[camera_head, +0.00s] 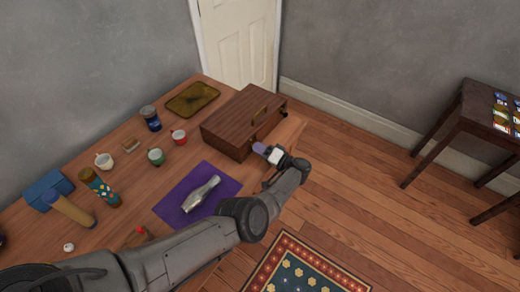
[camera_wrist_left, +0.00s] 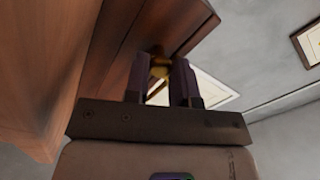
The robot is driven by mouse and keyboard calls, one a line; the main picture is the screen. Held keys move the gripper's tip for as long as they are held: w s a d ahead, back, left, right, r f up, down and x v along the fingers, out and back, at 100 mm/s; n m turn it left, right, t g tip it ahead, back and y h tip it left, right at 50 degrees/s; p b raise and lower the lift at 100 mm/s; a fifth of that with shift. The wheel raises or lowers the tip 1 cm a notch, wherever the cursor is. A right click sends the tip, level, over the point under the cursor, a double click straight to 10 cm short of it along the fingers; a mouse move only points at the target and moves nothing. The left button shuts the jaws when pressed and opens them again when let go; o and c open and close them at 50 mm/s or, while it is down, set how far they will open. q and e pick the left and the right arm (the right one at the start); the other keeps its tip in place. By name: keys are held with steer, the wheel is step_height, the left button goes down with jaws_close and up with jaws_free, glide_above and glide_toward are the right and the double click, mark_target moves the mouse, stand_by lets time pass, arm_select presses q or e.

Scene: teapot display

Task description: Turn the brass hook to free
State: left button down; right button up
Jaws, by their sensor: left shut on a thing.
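A dark wooden box (camera_head: 228,128) with a brass handle (camera_head: 260,112) on its lid stands at the right end of the wooden table. My left gripper (camera_head: 262,149) is at the box's front side, near its lower right. In the left wrist view, the two dark fingers of my left gripper (camera_wrist_left: 162,76) are at either side of the small brass hook (camera_wrist_left: 159,70) on the box face (camera_wrist_left: 120,45). The fingers are shut on the hook and hide part of it; its exact angle cannot be told. My right gripper is not in view.
A purple cloth (camera_head: 172,209) with a silvery object (camera_head: 201,194) lies left of the box. Several mugs, a dark blue jar (camera_head: 151,118) and a brass tray (camera_head: 192,99) stand further left and behind.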

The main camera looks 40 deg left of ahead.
arm_select(q)
steer(key=c, duration=1)
jaws_free()
steer(key=shift+o, duration=0.2)
steer(key=d+b, duration=0.4)
steer(key=d, duration=0.9)
steer(key=shift+w+d+b, duration=0.3)
steer(key=shift+w+d, duration=0.05)
steer(key=shift+w, duration=0.1)
